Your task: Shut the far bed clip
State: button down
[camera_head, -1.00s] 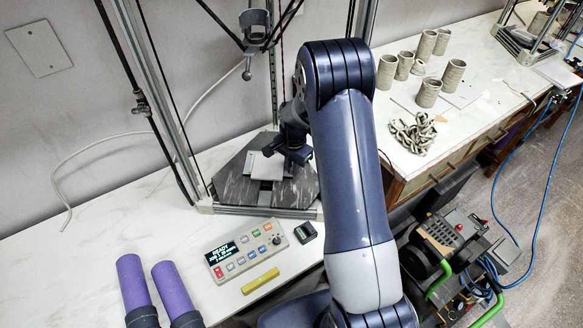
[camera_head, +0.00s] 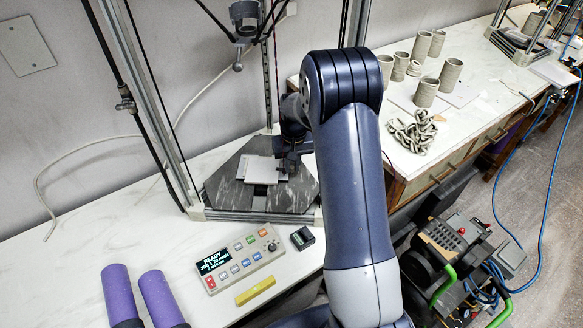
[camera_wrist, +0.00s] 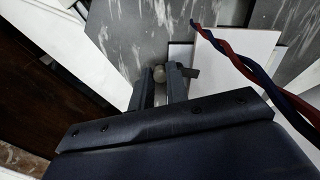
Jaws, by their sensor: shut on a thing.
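The printer bed (camera_head: 225,188) is a dark, marbled plate in a metal frame, with pale square sheets (camera_head: 257,168) on it. My gripper (camera_head: 290,166) is low at the right edge of these sheets. In the wrist view, my gripper (camera_wrist: 159,78) has its two dark fingers closed around a small part with a pale round knob (camera_wrist: 158,73). It appears to be the far bed clip. A short dark piece (camera_wrist: 190,72) juts from beside the right finger over the white sheet's edge. My fingers hide most of the clip, so I cannot tell its position.
A control box (camera_head: 238,258) with a lit display, a small black device (camera_head: 302,238) and a yellow bar (camera_head: 256,290) lie before the printer. A twisted red-and-blue cable (camera_wrist: 240,67) crosses the wrist view. Frame posts flank the bed.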

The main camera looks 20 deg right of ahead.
jog(key=shift+w+d+n, duration=0.1)
jog(key=shift+w+n, duration=0.15)
jog(key=shift+n, duration=0.75)
jog(key=c, duration=1.4)
grip_release()
notch_tip(320, 180, up, 11)
jog(key=shift+d+f+b, duration=0.1)
jog(key=shift+d+b, duration=0.05)
jog(key=shift+b, duration=0.4)
